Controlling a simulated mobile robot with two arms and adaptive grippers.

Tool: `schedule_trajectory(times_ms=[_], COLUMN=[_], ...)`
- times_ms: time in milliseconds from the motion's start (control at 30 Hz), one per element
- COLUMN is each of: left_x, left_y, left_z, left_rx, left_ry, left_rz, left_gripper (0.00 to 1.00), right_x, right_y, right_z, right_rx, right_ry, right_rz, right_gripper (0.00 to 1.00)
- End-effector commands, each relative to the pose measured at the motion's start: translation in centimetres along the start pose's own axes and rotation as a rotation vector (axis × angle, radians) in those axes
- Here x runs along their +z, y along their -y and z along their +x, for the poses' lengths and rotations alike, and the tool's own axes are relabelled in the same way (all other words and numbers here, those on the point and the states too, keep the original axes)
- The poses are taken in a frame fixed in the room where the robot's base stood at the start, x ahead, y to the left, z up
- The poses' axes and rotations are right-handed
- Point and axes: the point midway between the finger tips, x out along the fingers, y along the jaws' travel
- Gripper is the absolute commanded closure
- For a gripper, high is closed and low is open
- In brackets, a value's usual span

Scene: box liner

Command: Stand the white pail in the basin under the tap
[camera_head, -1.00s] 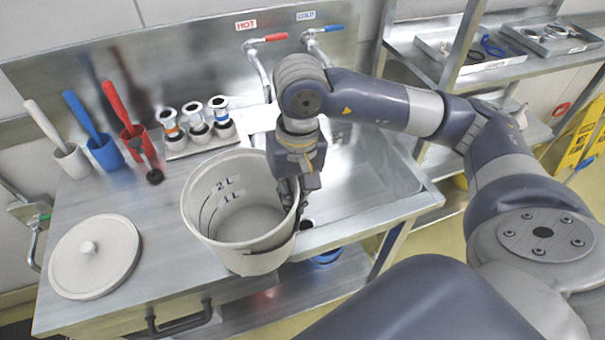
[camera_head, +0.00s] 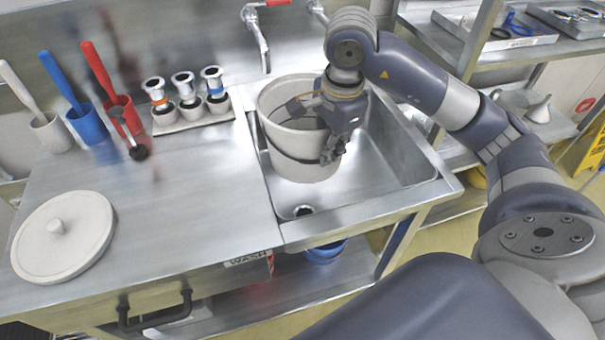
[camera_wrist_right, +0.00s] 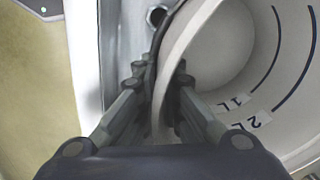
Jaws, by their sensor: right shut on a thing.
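The white pail (camera_head: 300,160) is upright over the left part of the steel basin (camera_head: 405,165), close to the tap (camera_head: 257,40). I cannot tell whether its bottom touches the basin floor. My right gripper (camera_head: 333,150) is shut on the pail's wall at its right side. In the right wrist view the gripper (camera_wrist_right: 163,85) has one finger on each side of the pail's rim, and the inside of the pail (camera_wrist_right: 225,45) shows level marks. My left gripper is not in view.
A round lid (camera_head: 62,237) lies on the counter at the left. A shelf with trays (camera_head: 495,28) is at the right. The counter between lid and basin is clear.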

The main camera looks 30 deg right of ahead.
Motion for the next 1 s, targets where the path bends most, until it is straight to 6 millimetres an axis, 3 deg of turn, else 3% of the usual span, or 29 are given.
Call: schedule_trajectory(times_ms=[133, 567, 800, 1000], left_x=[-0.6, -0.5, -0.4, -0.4], left_y=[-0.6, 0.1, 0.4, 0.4], left_z=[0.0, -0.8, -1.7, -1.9], left_rx=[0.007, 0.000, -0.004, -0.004], left_ry=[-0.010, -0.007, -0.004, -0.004], left_rz=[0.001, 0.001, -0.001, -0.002], left_gripper=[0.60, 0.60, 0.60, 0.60], right_x=[0.0, 0.0, -0.7, -1.0], right_y=[-0.5, -1.6, 2.1, 3.2], right_z=[2.8, 12.9, 13.2, 13.3], right_rx=[0.007, 0.007, -0.001, -0.001], right_ry=[0.000, 0.001, 0.001, 0.000], right_rz=[0.000, -0.001, 0.000, -0.001], right_gripper=[1.00, 1.00, 1.00, 1.00])
